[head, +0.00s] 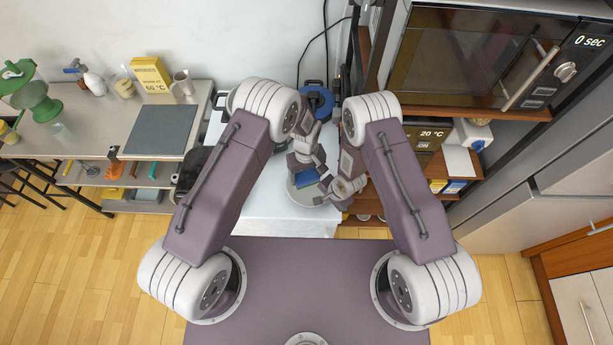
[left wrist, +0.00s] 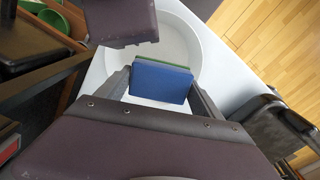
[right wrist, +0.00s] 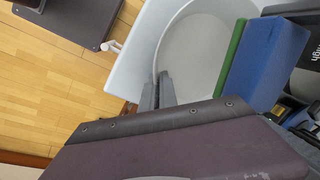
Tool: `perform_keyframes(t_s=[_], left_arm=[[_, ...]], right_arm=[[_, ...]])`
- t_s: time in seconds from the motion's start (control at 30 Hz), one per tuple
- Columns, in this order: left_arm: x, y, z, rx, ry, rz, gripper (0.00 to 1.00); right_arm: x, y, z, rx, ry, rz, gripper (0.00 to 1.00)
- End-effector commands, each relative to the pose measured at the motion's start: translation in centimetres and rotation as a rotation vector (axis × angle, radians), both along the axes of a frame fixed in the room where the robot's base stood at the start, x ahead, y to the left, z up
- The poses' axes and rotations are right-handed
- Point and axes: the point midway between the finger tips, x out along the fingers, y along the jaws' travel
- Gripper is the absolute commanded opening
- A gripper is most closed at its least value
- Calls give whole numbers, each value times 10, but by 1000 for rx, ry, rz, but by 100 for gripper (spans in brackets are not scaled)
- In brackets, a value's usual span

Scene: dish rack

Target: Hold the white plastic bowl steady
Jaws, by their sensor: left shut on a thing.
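The white plastic bowl (head: 300,197) sits on the white counter surface between my arms, partly hidden by my grippers. It also shows in the left wrist view (left wrist: 178,38) and the right wrist view (right wrist: 190,62). My left gripper (left wrist: 160,92) is shut on a blue sponge with a green side (left wrist: 160,82), held over the bowl. The sponge shows at the right in the right wrist view (right wrist: 255,65). My right gripper (right wrist: 157,92) is at the bowl's near wall, its fingers close together with the wall between them.
A microwave (head: 470,60) and shelving stand at the right. A side table (head: 100,120) with a dark mat, a yellow box and a green container is at the left. A blue-rimmed pot (head: 317,100) stands behind the bowl. Wooden floor (head: 90,245) is open at the lower left.

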Motion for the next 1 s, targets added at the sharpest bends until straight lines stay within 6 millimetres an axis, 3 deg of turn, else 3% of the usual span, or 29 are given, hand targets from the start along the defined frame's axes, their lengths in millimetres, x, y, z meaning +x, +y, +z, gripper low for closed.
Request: perform_keyframes(t_s=[0.27, 0.4, 0.73, 0.87, 1.0], left_arm=[[0, 0, 0, 0, 0, 0, 44], [0, 0, 0, 0, 0, 0, 44], [0, 0, 0, -1, 0, 0, 44], [0, 0, 0, -1, 0, 0, 44], [0, 0, 0, -1, 0, 0, 44]], right_arm=[[0, 0, 0, 0, 0, 0, 0], [0, 0, 0, 0, 0, 0, 28], [0, 0, 3, 1, -1, 0, 28], [-3, -5, 24, 0, -3, -2, 28], [-11, -12, 61, 1, -3, -1, 28]])
